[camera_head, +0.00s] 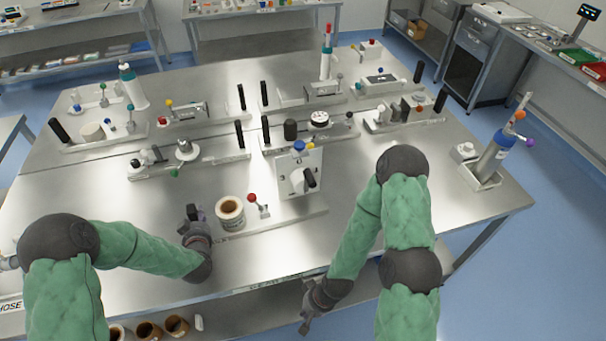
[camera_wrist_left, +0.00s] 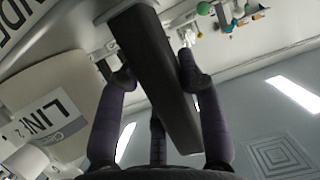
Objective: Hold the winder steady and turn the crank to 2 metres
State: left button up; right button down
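The winder at the near middle of the table has a pale base (camera_head: 270,232) and an upright white panel (camera_head: 290,165) with dial marks. A crank with a black grip (camera_head: 310,178) sticks out from the panel's face. A tan-cored roll (camera_head: 230,212) and a red-knobbed lever (camera_head: 254,199) stand on the base. My left gripper (camera_head: 194,218) is at the base's left end. In the left wrist view its fingers (camera_wrist_left: 155,75) close around a black bar-shaped handle (camera_wrist_left: 150,60). My right gripper (camera_head: 309,312) hangs low past the table's near edge, apart from the winder; its opening is unclear.
Similar stations with black upright handles (camera_head: 240,134) fill the table's back half. A blue-grey bottle in a holder (camera_head: 492,160) stands at the right. The steel tabletop (camera_head: 420,210) is bare on the near right. Open cups (camera_head: 147,330) sit below the near edge.

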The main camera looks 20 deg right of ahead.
pick_arm(q)
grip_shut()
jog(key=shift+w+r, duration=0.15)
jog(key=shift+r, duration=0.05)
jog(key=shift+s+f+b, duration=0.2)
jog(key=shift+f+b, duration=0.25)
